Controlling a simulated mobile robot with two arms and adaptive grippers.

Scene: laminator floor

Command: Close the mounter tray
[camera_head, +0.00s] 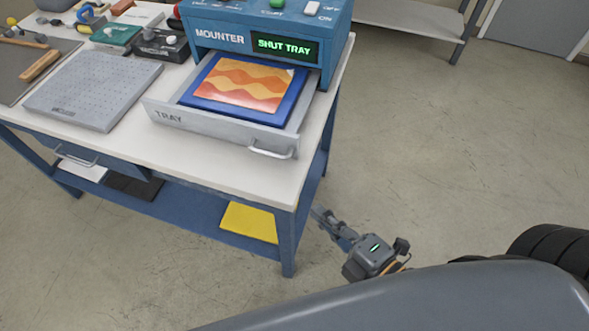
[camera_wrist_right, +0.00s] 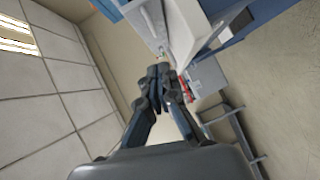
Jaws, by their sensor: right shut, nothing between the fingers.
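The blue mounter (camera_head: 218,40) stands on the workbench, and its green display reads "SHUT TRAY". Its grey tray (camera_head: 215,124) is pulled out toward the front, with a bar handle (camera_head: 272,152) at the right of its front face. A blue board (camera_head: 193,97) with an orange and yellow wavy picture (camera_head: 243,82) lies in the tray. My right gripper (camera_head: 318,213) is low beside the bench's right front leg, apart from the tray. Its fingers are together and empty; they also show in the right wrist view (camera_wrist_right: 160,72). My left gripper is not in view.
The white-topped workbench (camera_head: 160,166) also carries a grey perforated plate (camera_head: 92,88), a green box (camera_head: 115,36), a black box (camera_head: 160,45) and tools at left. A yellow sheet (camera_head: 249,222) lies on its lower shelf. The floor (camera_head: 440,150) to the right is clear.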

